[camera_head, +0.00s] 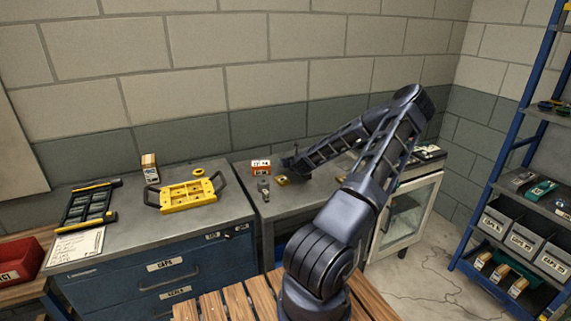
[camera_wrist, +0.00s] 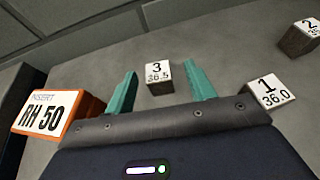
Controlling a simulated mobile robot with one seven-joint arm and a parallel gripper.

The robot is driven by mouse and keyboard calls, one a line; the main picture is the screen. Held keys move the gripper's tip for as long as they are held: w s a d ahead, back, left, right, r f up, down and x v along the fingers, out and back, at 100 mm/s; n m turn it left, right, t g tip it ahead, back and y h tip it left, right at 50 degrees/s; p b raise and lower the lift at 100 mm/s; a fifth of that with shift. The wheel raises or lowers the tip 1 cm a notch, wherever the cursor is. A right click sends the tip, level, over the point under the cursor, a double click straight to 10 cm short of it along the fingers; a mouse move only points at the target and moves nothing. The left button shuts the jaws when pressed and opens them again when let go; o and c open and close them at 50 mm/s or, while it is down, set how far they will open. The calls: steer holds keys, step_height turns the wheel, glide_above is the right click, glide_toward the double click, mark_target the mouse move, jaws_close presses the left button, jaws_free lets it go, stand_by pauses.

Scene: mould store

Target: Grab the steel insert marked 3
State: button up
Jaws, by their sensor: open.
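The steel insert marked 3 (camera_wrist: 159,78) is a small grey block with a white top label reading "3 36.5". In the wrist view it stands on the grey bench top, between and slightly beyond the teal fingers of my gripper (camera_wrist: 163,92). The gripper is open, and neither finger is seen touching the block. In the head view my gripper (camera_head: 289,163) is at the far end of my arm, low over the middle bench; its fingers are too small to make out there.
The insert marked 1 (camera_wrist: 271,94) stands just right of the right finger. The insert marked 2 (camera_wrist: 303,38) is farther off at upper right. An orange-and-white box labelled RH 50 (camera_wrist: 58,113) is close on the left. A yellow tray (camera_head: 186,194) sits on the left cabinet.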

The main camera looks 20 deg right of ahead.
steer(key=shift+x, duration=2.1)
steer(key=shift+a+f, duration=0.1)
steer(key=shift+a, duration=0.05)
jaws_close()
